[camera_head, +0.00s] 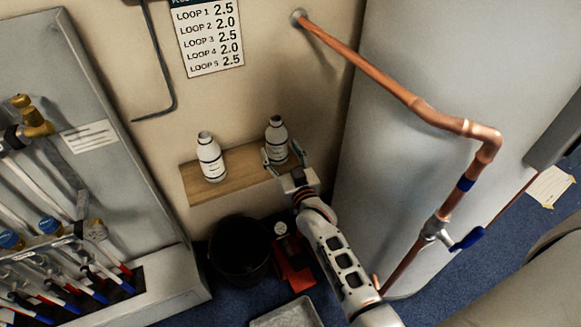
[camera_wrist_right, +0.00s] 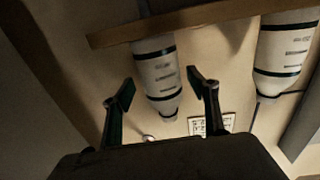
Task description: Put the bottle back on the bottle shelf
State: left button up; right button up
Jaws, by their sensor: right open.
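A white bottle (camera_head: 277,136) with dark bands stands upright at the right end of the wooden bottle shelf (camera_head: 235,177). Its foot is partly hidden by my right gripper (camera_head: 282,154). The gripper is open, with one finger on each side of the bottle. In the right wrist view, which is upside down, the same bottle (camera_wrist_right: 158,72) shows between the spread fingers, with its foot at the shelf (camera_wrist_right: 195,17). Gaps show between the bottle and both fingers there. A second white bottle (camera_head: 211,160) stands upright on the shelf to the left. My left gripper is out of view.
A black bucket (camera_head: 238,250) and a red object (camera_head: 293,262) are on the floor below the shelf. A copper pipe (camera_head: 375,75) runs in front of the grey panel at right. A manifold cabinet (camera_head: 85,110) stands at left. A loop chart (camera_head: 208,38) hangs above.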

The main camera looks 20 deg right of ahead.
pick_arm(q)
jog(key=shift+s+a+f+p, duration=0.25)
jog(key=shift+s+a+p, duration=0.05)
jog(key=shift+p, duration=0.4)
pick_arm(e)
jog(key=s, duration=0.8)
jog(key=shift+s+a, duration=0.2)
jog(key=shift+s, duration=0.15)
jog(key=s+a+f+n+g+y+p, duration=0.1)
jog(key=s+p, duration=0.4)
jog(key=s, duration=1)
jog(key=s+a+f+n+g+y+p, duration=0.2)
jog(key=s+g+p, duration=0.3)
jog(key=s, duration=1)
jog(key=shift+s+f+n+g+y, duration=0.3)
jog(key=shift+f+n+g, duration=0.35)
jog(key=shift+n, duration=0.25)
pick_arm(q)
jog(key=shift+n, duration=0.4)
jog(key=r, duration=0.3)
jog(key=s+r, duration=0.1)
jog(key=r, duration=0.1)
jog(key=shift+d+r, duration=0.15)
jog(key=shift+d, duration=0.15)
pick_arm(e)
jog(key=shift+s+f, duration=0.1)
jog(key=shift+s, duration=0.1)
jog(key=shift+c, duration=0.4)
